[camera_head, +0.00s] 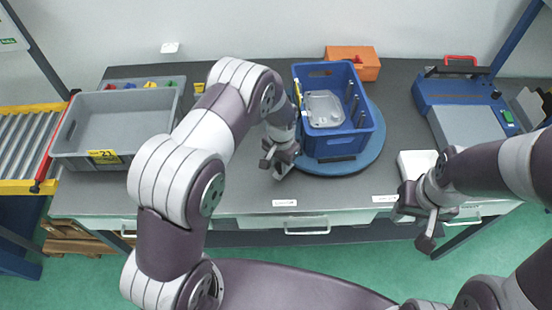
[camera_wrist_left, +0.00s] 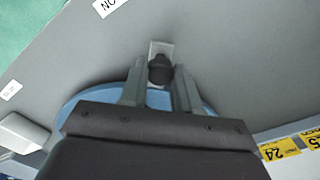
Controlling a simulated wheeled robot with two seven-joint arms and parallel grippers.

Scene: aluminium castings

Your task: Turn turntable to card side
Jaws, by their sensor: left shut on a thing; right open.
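The round blue turntable (camera_head: 367,157) lies on the dark grey table, and its edge also shows in the left wrist view (camera_wrist_left: 72,103). A blue crate (camera_head: 340,142) stands on it with a grey casting (camera_head: 324,108) inside. My left gripper (camera_head: 272,166) is at the turntable's left edge. In the left wrist view my left gripper (camera_wrist_left: 160,88) is shut on a black knob (camera_wrist_left: 160,69) on a small metal tab. Its body hides most of the turntable there. My right gripper (camera_head: 425,222) is open and empty at the table's front right edge.
A grey bin (camera_head: 117,135) marked 21 stands at the left by a roller conveyor (camera_head: 22,145). An orange box (camera_head: 354,61) is behind the crate. A blue and grey device (camera_head: 462,105) and a white block (camera_head: 416,163) are at the right. The table's front middle is clear.

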